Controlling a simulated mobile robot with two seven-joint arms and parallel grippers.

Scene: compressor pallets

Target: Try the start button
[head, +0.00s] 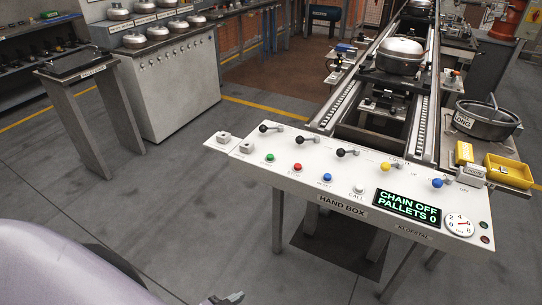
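The white control panel (300,190) stands in front of me, marked HAND BOX. A green button (270,157) sits near its left end; its label is too small to read surely, and it may be the start button. Beside it are a red button (298,167), a blue button (327,178) and a white button (358,189). The display (407,207) reads CHAIN OFF, PALLETS 0. A dark gripper tip, seemingly my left gripper (228,298), shows at the bottom edge, well apart from the panel; its opening is unclear. My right gripper is not in view.
Levers with dark, yellow and blue knobs (340,153) stand along the panel's back. Behind it, the conveyor (425,105) carries a round compressor (399,55). A yellow bin (508,171) and a dark pot (487,119) are at right.

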